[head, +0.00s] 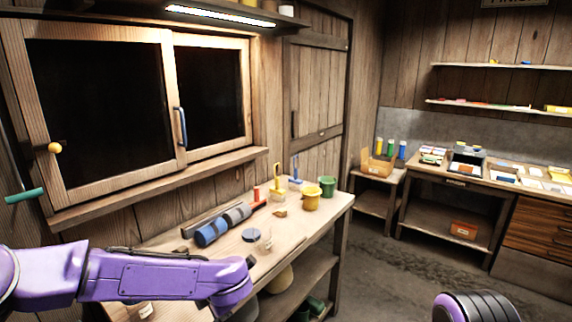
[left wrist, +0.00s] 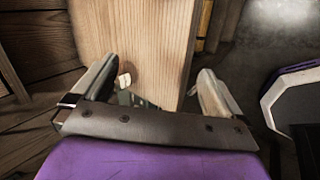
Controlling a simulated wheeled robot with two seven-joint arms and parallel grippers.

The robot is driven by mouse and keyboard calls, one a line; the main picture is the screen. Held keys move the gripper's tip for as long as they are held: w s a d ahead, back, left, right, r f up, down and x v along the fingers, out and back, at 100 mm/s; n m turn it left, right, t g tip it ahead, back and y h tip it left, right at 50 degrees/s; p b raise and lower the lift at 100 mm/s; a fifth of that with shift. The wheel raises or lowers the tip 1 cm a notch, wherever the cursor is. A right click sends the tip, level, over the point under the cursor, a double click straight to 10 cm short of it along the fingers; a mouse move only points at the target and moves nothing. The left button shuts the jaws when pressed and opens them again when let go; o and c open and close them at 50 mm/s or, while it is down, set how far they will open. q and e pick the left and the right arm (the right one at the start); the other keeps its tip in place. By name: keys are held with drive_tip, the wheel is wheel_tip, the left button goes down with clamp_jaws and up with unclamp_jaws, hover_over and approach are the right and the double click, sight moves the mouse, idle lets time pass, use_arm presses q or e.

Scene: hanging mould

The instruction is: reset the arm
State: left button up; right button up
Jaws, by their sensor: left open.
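My left arm (head: 160,277) is purple and reaches in from the left, in front of the wooden workbench (head: 180,240). Its gripper cannot be made out in the head view. In the left wrist view my left gripper (left wrist: 156,74) is open, its two fingers wide apart. A pale wooden surface (left wrist: 150,35) shows beyond and between the fingers, with a small white piece (left wrist: 124,80) near the left finger. Nothing is visibly held. A rounded purple and black part of mine (head: 475,307) shows at the bottom right; my right gripper is not seen.
The bench carries a blue roll (head: 222,225), a yellow pot (head: 311,199) and a green pot (head: 327,186). A window (head: 125,100) with a blue handle (head: 180,127) stands behind. Another table (head: 480,182) stands at right. Open floor (head: 385,260) lies between them.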

use_arm(q)
drive_tip(key=s+a+f+m+h+b, duration=0.1)
drive_tip(key=s+f+m, duration=0.35)
drive_tip(key=f, duration=0.35)
drive_tip(key=s+a+f+m+t+b, duration=0.1)
drive_tip(key=s+f+m+b, duration=0.1)
drive_tip(key=s+f+m, duration=0.45)
drive_tip(key=s+a+f+m+h+b, duration=0.1)
drive_tip(key=s+f+m, duration=0.15)
drive_tip(key=f, duration=0.75)
drive_tip(key=s+a+f+m+g+b, duration=0.1)
drive_tip(key=s+a+f+m, duration=0.1)
drive_tip(key=s, duration=0.5)
drive_tip(key=s+a+f+m+g+b, duration=0.1)
drive_tip(key=s+a+f+m+b, duration=0.1)
drive_tip(key=s+a+f, duration=0.2)
drive_tip(key=s+a+f+m+g+b, duration=0.1)
drive_tip(key=s+f, duration=0.4)
drive_tip(key=s, duration=0.6)
drive_tip(key=shift+a+m+g+b, duration=0.3)
drive_tip(key=shift+a+m, duration=0.35)
drive_tip(key=shift+a, duration=0.35)
